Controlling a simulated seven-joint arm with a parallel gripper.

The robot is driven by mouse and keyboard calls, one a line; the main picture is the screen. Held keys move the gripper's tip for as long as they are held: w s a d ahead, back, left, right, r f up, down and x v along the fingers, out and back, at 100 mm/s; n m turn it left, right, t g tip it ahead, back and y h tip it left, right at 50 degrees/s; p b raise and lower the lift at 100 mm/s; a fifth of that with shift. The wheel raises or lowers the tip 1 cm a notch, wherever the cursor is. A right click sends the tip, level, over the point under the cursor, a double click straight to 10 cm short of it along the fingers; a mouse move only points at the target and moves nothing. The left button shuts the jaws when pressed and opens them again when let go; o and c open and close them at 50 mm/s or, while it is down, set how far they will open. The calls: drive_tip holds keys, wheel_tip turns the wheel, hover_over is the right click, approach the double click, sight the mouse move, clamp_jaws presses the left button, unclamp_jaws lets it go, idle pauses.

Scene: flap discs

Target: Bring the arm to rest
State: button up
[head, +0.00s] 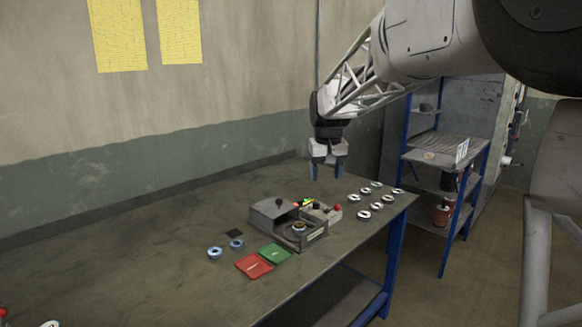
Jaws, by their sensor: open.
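My gripper (326,172) hangs from my arm above the right part of the table, pointing down. Its two fingers are apart, with nothing visible between them. Below it and to the left, a grey box (272,221) stands on the table, with a flap disc (299,228) in its front right part. Several flap discs (376,207) lie in rows on the table to the right of the box. Two bluish discs (215,253) lie to the left of the box. The gripper touches none of these.
A red pad (254,265) and a green pad (275,254) lie in front of the box, and a small black square (235,233) to its left. The left part of the table (110,265) is mostly bare. A blue-framed shelf (450,150) stands behind the table's right end.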

drive_tip(key=s+d+f, duration=0.3)
drive_tip(key=s, duration=1.2)
drive_tip(key=s+d+f+m+t, duration=0.1)
drive_tip(key=s+d+f, duration=0.2)
drive_tip(key=s, duration=1.2)
drive_tip(key=s+d+f, duration=0.3)
drive_tip(key=s, duration=1.2)
drive_tip(key=shift+s+f+m, duration=0.15)
drive_tip(key=shift+f+m, duration=0.25)
